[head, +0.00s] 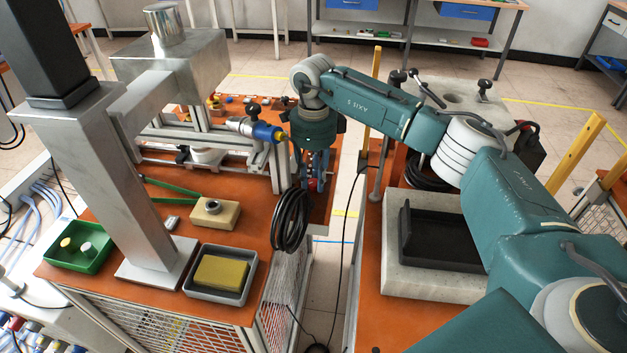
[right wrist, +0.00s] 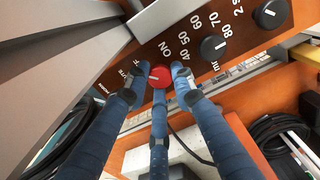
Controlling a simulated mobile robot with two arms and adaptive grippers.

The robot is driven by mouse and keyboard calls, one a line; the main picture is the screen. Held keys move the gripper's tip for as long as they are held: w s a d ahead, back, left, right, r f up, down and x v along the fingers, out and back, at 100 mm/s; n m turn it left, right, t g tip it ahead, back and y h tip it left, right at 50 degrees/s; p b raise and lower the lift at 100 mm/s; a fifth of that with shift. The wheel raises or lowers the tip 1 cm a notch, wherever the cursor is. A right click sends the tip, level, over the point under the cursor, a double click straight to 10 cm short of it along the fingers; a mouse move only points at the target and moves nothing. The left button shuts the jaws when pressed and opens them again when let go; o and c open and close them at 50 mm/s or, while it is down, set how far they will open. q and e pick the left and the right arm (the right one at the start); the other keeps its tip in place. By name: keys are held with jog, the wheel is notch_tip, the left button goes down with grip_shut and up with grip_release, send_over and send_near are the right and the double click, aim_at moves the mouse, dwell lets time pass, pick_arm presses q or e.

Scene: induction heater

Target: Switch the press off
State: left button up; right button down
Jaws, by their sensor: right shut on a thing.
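A small pale mark shows toward the knob's left side. My right gripper (right wrist: 159,84) has its blue fingers closed around the knob, with fingertips at its left, right and lower sides. My left gripper is not in view.
Black dials (right wrist: 213,47) with number scales sit right of the knob. In the head view a grey metal column (head: 110,170) stands on the left bench. A coiled black cable (head: 291,220) hangs below my right gripper. A black tray (head: 440,235) lies on the right bench.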

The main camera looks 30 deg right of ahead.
aim_at(314, 181)
jog(key=shift+w+r+n, duration=0.1)
jog(key=shift+r+n, duration=0.1)
jog(key=shift+n, duration=0.2)
jog(key=c, duration=1.5)
grip_release()
jog(key=shift+o, duration=0.2)
notch_tip(314, 181, up, 12)
